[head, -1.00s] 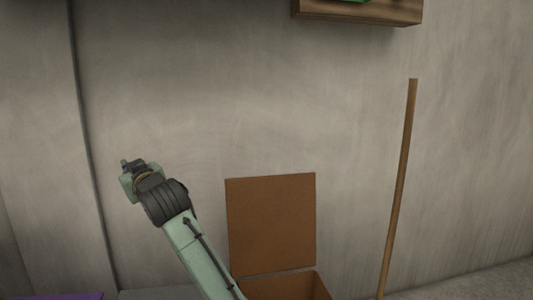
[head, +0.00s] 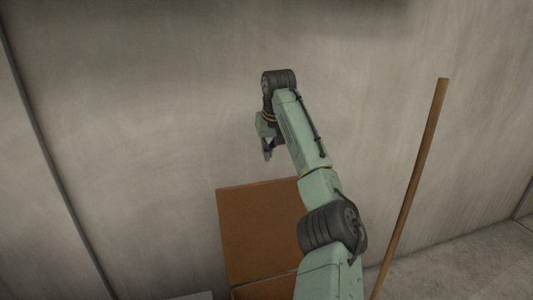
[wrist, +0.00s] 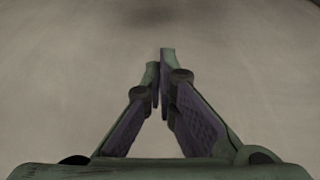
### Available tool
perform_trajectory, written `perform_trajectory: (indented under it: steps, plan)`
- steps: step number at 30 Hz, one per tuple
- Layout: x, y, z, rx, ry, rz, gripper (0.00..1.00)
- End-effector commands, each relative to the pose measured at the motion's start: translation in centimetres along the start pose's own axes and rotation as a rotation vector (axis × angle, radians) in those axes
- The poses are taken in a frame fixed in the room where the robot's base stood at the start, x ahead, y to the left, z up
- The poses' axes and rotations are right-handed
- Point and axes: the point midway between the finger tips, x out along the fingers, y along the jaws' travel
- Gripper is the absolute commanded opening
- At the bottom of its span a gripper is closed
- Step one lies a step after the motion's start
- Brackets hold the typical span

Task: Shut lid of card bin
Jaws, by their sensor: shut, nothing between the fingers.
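The card bin (head: 262,292) is a brown box at the bottom of the head view, mostly hidden by my arm and the picture edge. Its lid (head: 258,232) stands upright, open, near the wall. My gripper (head: 267,156) is just above the lid's top edge, pointing down in the picture, apart from the lid as far as I can tell. In the wrist view my gripper (wrist: 162,62) is shut with nothing between the fingers. Neither bin nor lid shows there, only a plain pale surface.
A grey wall (head: 140,140) stands behind the bin. A long wooden pole (head: 412,185) leans to the right of my arm. The floor (head: 460,268) at the lower right is clear. A pale flat edge (head: 195,296) shows at the bottom, left of the bin.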

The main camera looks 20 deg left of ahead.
Motion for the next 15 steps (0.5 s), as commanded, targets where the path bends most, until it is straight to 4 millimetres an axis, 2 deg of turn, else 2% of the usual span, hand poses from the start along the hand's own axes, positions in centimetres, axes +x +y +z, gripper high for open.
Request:
perform_trajectory:
  steps: [12,15]
  plan:
    - [8.5,0.0,0.1,-0.002,-0.001,0.001,0.00]
    - [7.9,0.1,1.2,-0.002,0.004,0.001,0.00]
